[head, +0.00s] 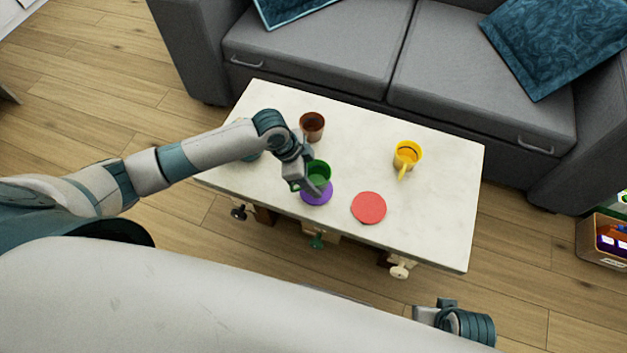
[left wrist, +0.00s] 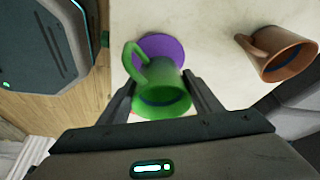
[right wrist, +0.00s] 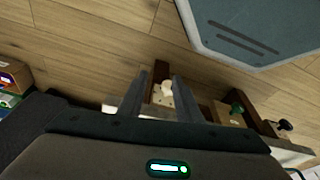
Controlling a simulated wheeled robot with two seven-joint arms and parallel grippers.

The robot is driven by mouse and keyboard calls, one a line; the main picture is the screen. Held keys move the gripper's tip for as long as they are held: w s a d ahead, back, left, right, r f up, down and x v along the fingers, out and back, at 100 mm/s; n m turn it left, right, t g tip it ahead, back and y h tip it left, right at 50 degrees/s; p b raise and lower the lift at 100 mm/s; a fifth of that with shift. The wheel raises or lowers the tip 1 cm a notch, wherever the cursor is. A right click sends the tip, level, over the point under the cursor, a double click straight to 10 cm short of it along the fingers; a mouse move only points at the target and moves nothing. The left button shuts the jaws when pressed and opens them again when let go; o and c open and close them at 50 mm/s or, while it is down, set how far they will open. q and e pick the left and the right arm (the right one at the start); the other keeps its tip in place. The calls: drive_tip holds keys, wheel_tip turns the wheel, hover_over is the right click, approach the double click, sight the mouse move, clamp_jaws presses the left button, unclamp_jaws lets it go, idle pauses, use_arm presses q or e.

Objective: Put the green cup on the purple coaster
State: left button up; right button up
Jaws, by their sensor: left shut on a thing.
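The green cup (head: 319,172) is between the fingers of my left gripper (head: 311,186), which is shut on it. In the left wrist view the cup (left wrist: 160,98) shows its handle towards the coaster, with the gripper's fingers (left wrist: 163,95) on either side. The purple coaster (head: 316,197) lies flat on the table; the cup overlaps part of it in the head view and in the left wrist view (left wrist: 168,46). I cannot tell whether the cup touches it. My right gripper (right wrist: 159,97) is open and empty, away from the table top.
The white table (head: 440,210) also bears a red coaster (head: 369,208), a yellow mug (head: 407,156) and a brown mug (head: 312,126). Drawers with knobs (head: 399,270) show at its near side. A grey sofa (head: 320,45) stands behind it.

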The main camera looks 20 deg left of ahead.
use_arm(q)
wheel_tip(320, 180, down, 2)
drive_tip(key=shift+f, duration=0.3)
use_arm(e)
drive_tip(key=shift+v, duration=0.9)
drive_tip(key=shift+f, duration=0.1)
use_arm(q)
drive_tip(key=o, duration=1.2)
drive_tip(key=shift+f, duration=0.15)
drive_tip(key=shift+c, duration=0.2)
use_arm(e)
drive_tip(key=shift+f, duration=0.15)
drive_tip(key=shift+w, duration=0.1)
